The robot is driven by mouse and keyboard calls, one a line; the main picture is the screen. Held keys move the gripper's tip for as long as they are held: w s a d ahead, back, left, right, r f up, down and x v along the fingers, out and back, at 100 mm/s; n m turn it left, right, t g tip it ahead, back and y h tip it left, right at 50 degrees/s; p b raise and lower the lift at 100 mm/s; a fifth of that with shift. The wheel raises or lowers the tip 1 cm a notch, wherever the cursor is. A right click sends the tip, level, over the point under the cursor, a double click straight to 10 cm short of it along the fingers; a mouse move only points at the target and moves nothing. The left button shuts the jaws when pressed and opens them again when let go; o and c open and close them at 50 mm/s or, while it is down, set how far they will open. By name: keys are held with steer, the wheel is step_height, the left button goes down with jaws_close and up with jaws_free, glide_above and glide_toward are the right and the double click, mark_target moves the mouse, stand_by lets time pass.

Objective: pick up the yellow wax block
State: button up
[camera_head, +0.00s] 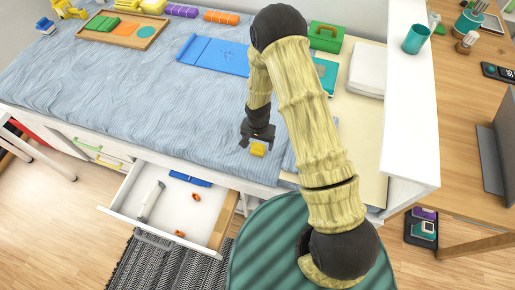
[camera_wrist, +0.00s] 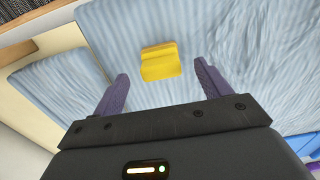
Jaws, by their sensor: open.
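The yellow wax block (camera_head: 258,149) lies on the blue bedspread (camera_head: 130,90) near the bed's front edge. In the wrist view the yellow wax block (camera_wrist: 160,62) shows whole, a little beyond the fingertips and between their lines. My gripper (camera_head: 257,140) is just above and behind the block in the head view. In the wrist view my gripper (camera_wrist: 160,78) has its two purple fingers spread wide with nothing between them. I cannot tell the exact height of the fingers over the block.
An open drawer (camera_head: 170,206) with small items juts out below the bed's edge. A blue folded mat (camera_head: 212,55), a wooden tray (camera_head: 125,30) and a green case (camera_head: 326,37) lie farther back. A white divider (camera_head: 408,120) stands at right. The bedspread left of my gripper is clear.

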mark_target(258, 145)
steer(key=shift+w+f+p, duration=0.15)
steer(key=shift+f+p, duration=0.6)
steer(key=shift+f, duration=1.65)
steer(key=c, duration=1.2)
steer(key=shift+r, duration=0.15)
step_height(258, 145, up, 10)
steer(key=shift+f+b, duration=0.1)
steer(key=shift+b, duration=0.9)
